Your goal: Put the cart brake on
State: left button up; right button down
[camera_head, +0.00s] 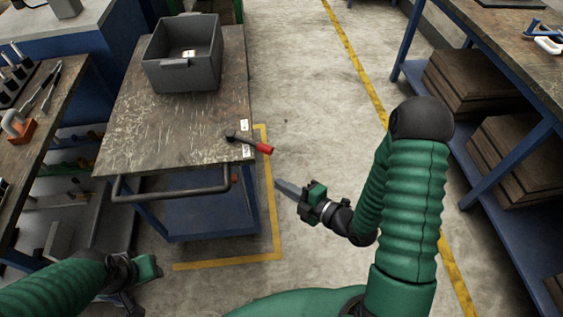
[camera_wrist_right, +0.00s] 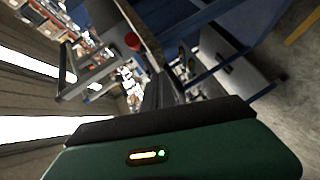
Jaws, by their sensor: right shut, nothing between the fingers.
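The cart (camera_head: 190,120) has a worn dark top, blue legs and a grey push handle (camera_head: 170,193) on its near side. The brake lever (camera_head: 250,142) is black with a red grip and sits at the cart's right near corner, the red end sticking out past the right edge. Its red end also shows in the right wrist view (camera_wrist_right: 132,41). My right gripper (camera_head: 279,184) is shut and empty, to the right of the cart, nearer than the lever and apart from it. My left gripper (camera_head: 150,285) is at the lower left, near the floor side of the cart; its fingers are not clear.
A grey bin (camera_head: 184,75) with a small item inside stands on the cart. White labels (camera_head: 246,151) lie beside the lever. A tool bench (camera_head: 35,130) is close on the left, and a blue-framed shelf (camera_head: 490,110) on the right. The floor between is clear.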

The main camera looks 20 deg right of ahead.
aim_at(251, 143)
pick_arm(q)
jog(key=shift+a+f, duration=0.25)
jog(key=shift+f, duration=0.25)
pick_arm(e)
jog(key=shift+s+r+n+t+y, duration=0.2)
jog(key=shift+s+r+t, duration=0.1)
jog(key=shift+r+t, duration=0.2)
jog(key=shift+s+r+n+t+y, duration=0.1)
jog(key=shift+s+r+n+t, duration=0.15)
jog(key=shift+r+t, duration=0.25)
